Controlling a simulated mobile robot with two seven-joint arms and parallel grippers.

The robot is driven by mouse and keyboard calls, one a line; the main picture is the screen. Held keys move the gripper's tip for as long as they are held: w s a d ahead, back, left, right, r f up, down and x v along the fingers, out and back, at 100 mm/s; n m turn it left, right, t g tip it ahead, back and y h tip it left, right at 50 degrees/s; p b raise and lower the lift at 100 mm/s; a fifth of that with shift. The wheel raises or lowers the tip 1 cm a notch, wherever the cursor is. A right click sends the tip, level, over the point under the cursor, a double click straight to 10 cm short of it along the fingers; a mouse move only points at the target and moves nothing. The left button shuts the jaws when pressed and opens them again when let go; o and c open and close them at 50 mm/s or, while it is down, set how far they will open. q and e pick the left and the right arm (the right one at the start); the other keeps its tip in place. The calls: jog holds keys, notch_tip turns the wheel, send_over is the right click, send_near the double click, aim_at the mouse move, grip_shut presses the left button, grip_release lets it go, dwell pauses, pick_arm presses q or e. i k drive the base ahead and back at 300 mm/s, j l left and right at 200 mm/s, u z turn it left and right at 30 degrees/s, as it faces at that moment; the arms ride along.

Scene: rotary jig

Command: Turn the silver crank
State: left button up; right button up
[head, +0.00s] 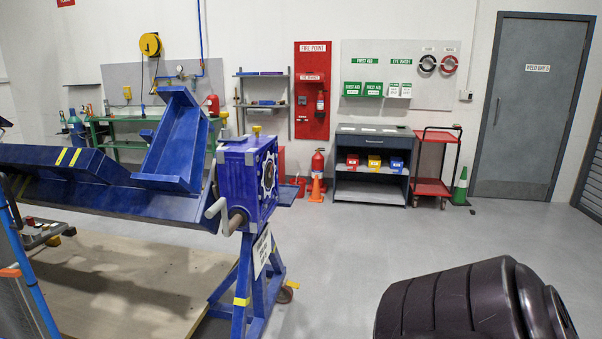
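The silver crank (216,208) is at the left side of the blue gearbox-like housing (236,182) of the rotary jig. Its pale grey grip sticks out to the left, and a short arm joins it to a brownish shaft at the housing. Nothing touches the crank. Neither of my grippers is in view. A dark arm link of mine fills the lower right.
A wooden board (125,285) lies on the floor under the beam. Open grey floor (350,240) lies right of the jig. An orange cone (316,188), a dark cabinet (372,165), a red cart (433,165) and a green cone (461,187) stand along the back wall.

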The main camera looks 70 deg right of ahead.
aim_at(228, 227)
jog(key=z, duration=1.95)
